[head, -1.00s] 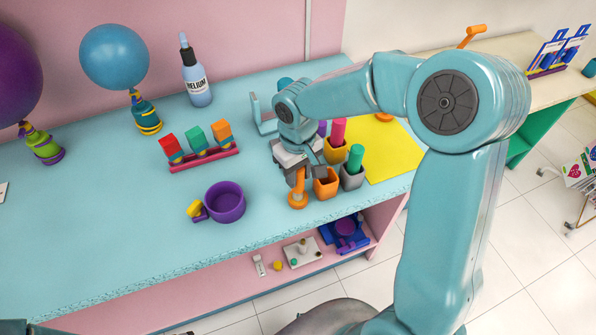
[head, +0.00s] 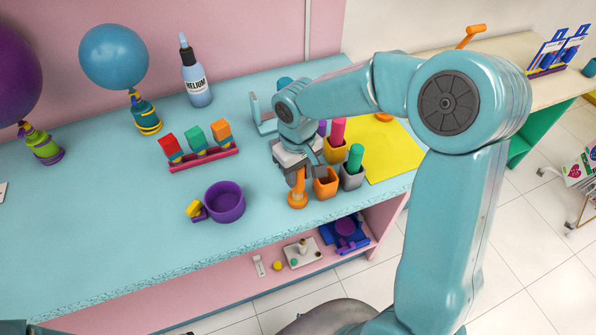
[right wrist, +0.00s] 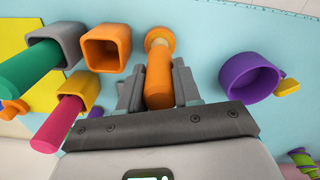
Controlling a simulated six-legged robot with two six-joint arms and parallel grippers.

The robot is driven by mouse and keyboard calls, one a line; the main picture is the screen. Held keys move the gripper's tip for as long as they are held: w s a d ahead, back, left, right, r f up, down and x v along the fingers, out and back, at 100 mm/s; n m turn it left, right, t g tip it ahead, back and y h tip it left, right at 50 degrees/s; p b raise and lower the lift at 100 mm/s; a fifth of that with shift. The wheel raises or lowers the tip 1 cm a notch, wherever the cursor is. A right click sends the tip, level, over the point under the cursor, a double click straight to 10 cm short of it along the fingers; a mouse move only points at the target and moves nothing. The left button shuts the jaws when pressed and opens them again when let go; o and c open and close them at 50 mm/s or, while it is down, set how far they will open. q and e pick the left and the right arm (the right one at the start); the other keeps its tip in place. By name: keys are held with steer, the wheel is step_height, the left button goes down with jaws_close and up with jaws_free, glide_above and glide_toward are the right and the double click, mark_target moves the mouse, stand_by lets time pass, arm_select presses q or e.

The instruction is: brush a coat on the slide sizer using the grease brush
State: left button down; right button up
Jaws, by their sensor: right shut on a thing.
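An orange handled tool with a round flared end (head: 297,201), likely the grease brush, stands upright at the table's front. My right gripper (head: 297,176) is shut on its handle from above. In the right wrist view the orange handle (right wrist: 160,80) sits between the two fingers, its flared end at or close to the table top. A light-blue upright bracket (head: 256,112), perhaps the slide sizer, stands behind my gripper, partly hidden by my right arm. I cannot be sure which thing is the slide sizer. My left gripper is out of view.
An empty orange cup (head: 325,186), a grey cup (head: 351,179) with a green stick and a yellow cup (head: 334,153) with a pink stick stand close right of my gripper. A purple bowl (head: 226,203) is left, a block rack (head: 205,161) behind it. The left table front is clear.

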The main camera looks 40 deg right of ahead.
steer(key=shift+w+r+p, duration=0.1)
steer(key=shift+r+p, duration=0.5)
steer(key=shift+r, duration=0.05)
step_height(320, 180, up, 2)
steer(key=shift+r+p, duration=0.2)
steer(key=shift+p, duration=0.6)
step_height(320, 180, up, 2)
steer(key=shift+r+p, duration=0.1)
steer(key=shift+p, duration=0.7)
steer(key=shift+r+p, duration=0.4)
steer(key=shift+r, duration=0.2)
steer(key=shift+f, duration=0.1)
